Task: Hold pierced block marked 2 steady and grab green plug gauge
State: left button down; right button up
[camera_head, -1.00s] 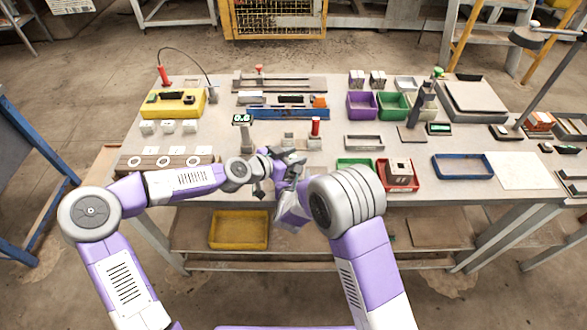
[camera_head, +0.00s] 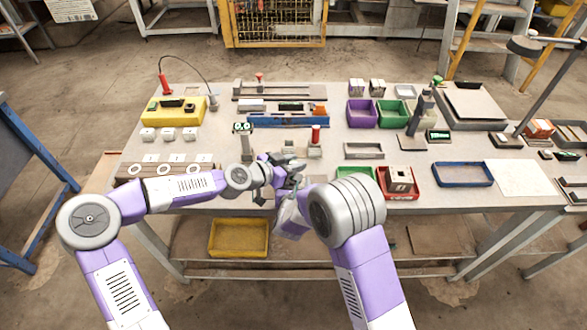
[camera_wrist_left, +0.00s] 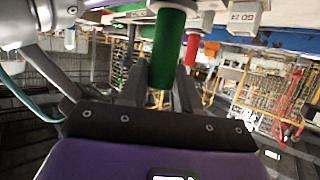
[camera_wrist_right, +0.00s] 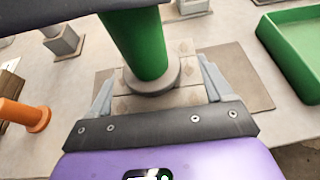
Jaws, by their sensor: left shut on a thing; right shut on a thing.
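A green plug gauge (camera_wrist_right: 140,45) stands upright in the right wrist view, its grey collar on top of a tan pierced block (camera_wrist_right: 185,97). My right gripper (camera_wrist_right: 155,92) is shut on that block, one finger on each side. No number shows on the block, and the gauge covers its middle. My left gripper (camera_wrist_left: 158,90) is shut on the green plug gauge, which also shows between its fingers in the left wrist view (camera_wrist_left: 168,45). In the head view my left gripper (camera_head: 290,172) is above the bench's front edge, and my arms hide the block and gauge.
A red plug gauge (camera_head: 316,133) stands just behind the grippers. A red tray (camera_head: 414,190) with another pierced block (camera_head: 400,177) and a green tray (camera_head: 354,171) are to the right. White rings on a wooden rack (camera_head: 130,170) lie left.

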pick_arm(q)
notch_tip(320, 180, up, 10)
jog(key=shift+f, duration=0.25)
pick_arm(e)
jog(key=o, duration=1.2)
